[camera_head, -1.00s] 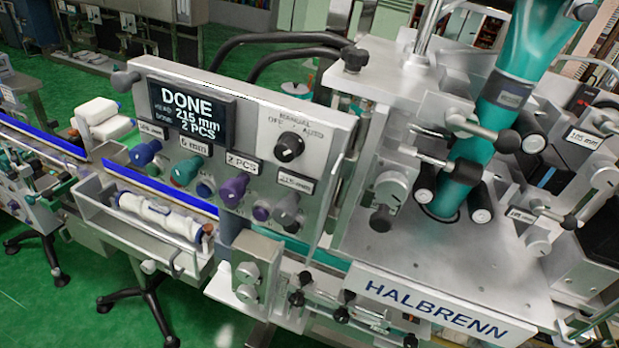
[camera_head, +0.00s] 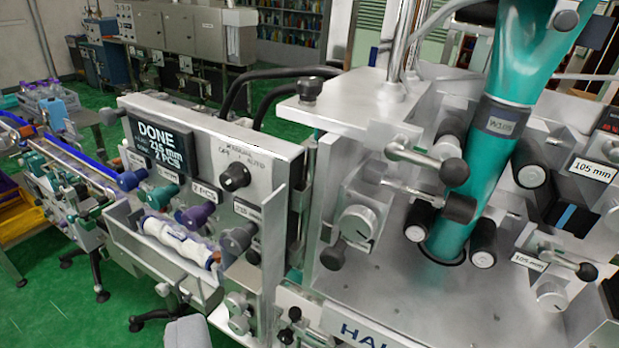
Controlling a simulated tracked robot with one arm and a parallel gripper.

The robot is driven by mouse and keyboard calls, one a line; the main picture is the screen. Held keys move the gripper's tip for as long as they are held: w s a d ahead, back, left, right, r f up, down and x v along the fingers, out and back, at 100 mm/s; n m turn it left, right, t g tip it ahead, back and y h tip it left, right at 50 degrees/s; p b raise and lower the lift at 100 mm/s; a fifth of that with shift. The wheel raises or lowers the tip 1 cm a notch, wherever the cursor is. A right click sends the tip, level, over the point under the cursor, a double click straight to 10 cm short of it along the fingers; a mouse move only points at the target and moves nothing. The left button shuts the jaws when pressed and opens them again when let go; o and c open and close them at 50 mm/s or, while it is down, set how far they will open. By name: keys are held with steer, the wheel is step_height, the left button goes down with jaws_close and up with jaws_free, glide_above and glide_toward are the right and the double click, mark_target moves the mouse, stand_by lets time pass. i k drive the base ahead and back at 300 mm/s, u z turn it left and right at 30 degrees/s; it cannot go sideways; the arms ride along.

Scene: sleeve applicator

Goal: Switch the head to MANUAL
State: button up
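The head selector is a black round knob (camera_head: 235,177) on the upper right of the grey control panel (camera_head: 265,152). Small lettering arcs above it, with OFF to the left and AUTO to the right; MANUAL at the top is blurred. I cannot tell for sure which word the knob's pointer faces. The display (camera_head: 160,148) left of the knob reads DONE, 215 mm and 2 PCS.
Coloured knobs, including a purple one (camera_head: 197,215) and a grey one (camera_head: 238,238), sit below the selector. A teal sleeve tube (camera_head: 485,170) and clamps stand at right. Space before the panel looks free.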

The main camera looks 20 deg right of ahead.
mark_target(237, 176)
steer(key=z, duration=1.95)
steer(key=k, duration=1.35)
steer(key=u, duration=1.9)
steer(key=i, duration=1.05)
